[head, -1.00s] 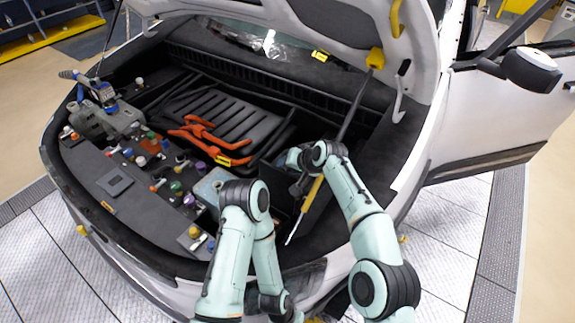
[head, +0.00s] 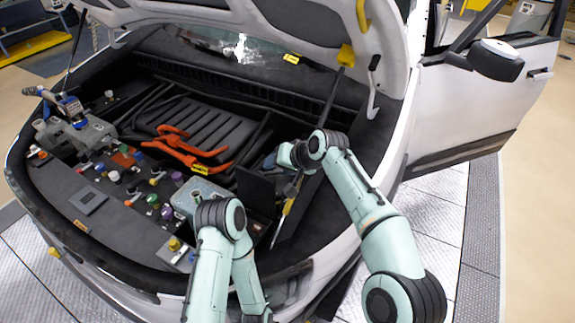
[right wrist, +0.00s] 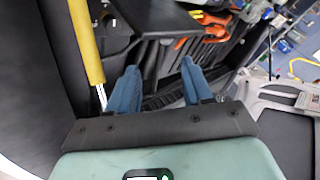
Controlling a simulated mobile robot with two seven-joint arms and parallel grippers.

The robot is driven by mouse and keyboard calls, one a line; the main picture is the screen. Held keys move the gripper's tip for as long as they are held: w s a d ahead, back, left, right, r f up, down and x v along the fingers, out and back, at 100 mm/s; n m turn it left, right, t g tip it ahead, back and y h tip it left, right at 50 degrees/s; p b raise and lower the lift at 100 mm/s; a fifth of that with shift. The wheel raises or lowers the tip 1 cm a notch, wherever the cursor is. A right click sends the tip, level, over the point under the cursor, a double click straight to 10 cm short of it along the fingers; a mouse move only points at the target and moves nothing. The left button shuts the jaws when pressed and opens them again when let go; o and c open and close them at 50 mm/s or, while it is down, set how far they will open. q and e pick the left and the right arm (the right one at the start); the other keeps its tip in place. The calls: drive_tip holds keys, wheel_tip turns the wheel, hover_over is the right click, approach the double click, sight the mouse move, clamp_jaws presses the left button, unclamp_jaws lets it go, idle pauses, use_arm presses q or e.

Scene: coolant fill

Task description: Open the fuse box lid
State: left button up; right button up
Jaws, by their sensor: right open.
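The fuse box lid looks like the black flat panel (head: 255,188) standing raised in the right part of the engine bay in the head view. A dark flat panel, apparently the same lid, also shows at the top of the right wrist view (right wrist: 158,16). My right gripper (head: 272,160) is just right of and behind the panel's top edge, partly hidden by its own wrist. In the right wrist view its two blue fingers (right wrist: 158,78) are spread apart with nothing between them. My left arm stands at the bottom of the head view; its gripper is out of sight.
A yellow-handled rod (head: 287,205) leans just right of the panel, close beside my right gripper. A grey box (head: 195,192) and several coloured caps lie left. Orange cables (head: 180,146) cross the middle. The hood (head: 290,20) overhangs the back.

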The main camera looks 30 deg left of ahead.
drive_tip(key=shift+v, duration=2.3)
drive_tip(key=shift+w, duration=0.15)
drive_tip(key=shift+d, duration=0.1)
